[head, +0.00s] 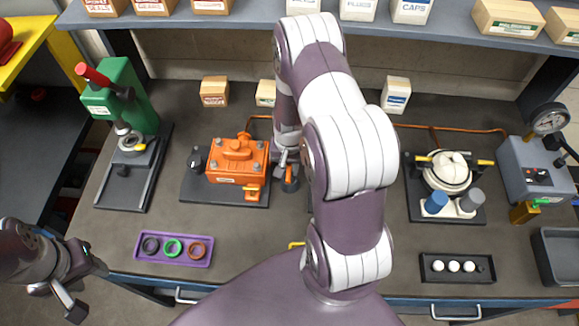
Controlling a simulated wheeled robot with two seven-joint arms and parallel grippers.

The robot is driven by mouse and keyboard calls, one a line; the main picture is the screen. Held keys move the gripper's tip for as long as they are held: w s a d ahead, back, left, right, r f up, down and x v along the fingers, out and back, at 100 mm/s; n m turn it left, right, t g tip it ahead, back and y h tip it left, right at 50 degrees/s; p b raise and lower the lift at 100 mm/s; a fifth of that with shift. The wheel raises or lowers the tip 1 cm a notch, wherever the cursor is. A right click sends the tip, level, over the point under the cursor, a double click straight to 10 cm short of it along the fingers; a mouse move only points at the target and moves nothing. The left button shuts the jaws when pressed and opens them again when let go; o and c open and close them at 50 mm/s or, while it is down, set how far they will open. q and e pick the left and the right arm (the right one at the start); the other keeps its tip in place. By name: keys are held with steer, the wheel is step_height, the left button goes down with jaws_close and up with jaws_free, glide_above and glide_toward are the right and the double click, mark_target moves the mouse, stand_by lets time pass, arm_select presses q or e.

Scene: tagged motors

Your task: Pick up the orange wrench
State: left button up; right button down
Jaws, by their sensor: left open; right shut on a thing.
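My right arm rises through the middle of the view and hides much of the bench centre. My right gripper (287,163) points down behind the arm, near the bench centre, and is mostly hidden. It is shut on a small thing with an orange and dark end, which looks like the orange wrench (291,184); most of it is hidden. I cannot tell whether it touches the bench. My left gripper (84,287) is open and empty at the lower left, in front of the bench edge.
An orange motor (238,160) stands left of my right gripper, with a green press (125,100) further left. A purple tray (174,249) holds rings. A white motor (446,172), black tray (457,267) and gauge box (533,170) stand right. Small boxes line the back.

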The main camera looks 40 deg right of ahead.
steer(key=r+b, duration=0.1)
steer(key=r, duration=0.1)
steer(key=s+r, duration=0.1)
steer(key=r, duration=0.1)
steer(key=shift+r+b, duration=0.15)
steer(key=shift+b, duration=0.25)
steer(key=s+r+b, duration=0.2)
steer(key=s+r, duration=0.4)
steer(key=s, duration=0.4)
steer(key=shift+s+a+r, duration=0.3)
steer(key=shift+s+a, duration=0.1)
